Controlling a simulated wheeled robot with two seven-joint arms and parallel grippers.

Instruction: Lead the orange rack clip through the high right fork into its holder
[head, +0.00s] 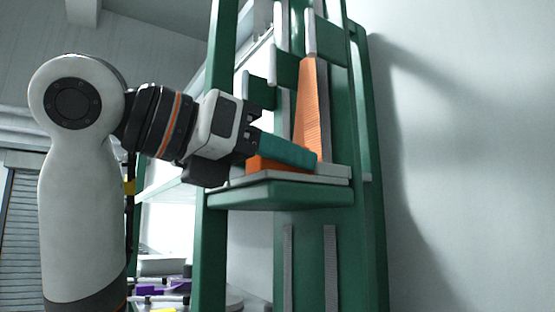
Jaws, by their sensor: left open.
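A wide orange strip (312,105) rises from the small shelf and narrows toward a light grey upright prong (310,35) high on the green rack. A low orange piece (262,164) lies on the shelf at the strip's foot; I cannot tell which orange part is the clip. My left gripper (256,130) is open beside a teal block (288,151) above the low orange piece. The block partly hides the orange parts; I cannot tell whether the gripper touches it. The holder cannot be made out for certain. My right gripper is not in view.
The green rack (376,200) stands at the centre, with a small green shelf (280,196) jutting out. More grey prongs (281,25) stand at the upper left. White shelves with purple items (172,288) are behind. A bare wall (470,170) fills the right.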

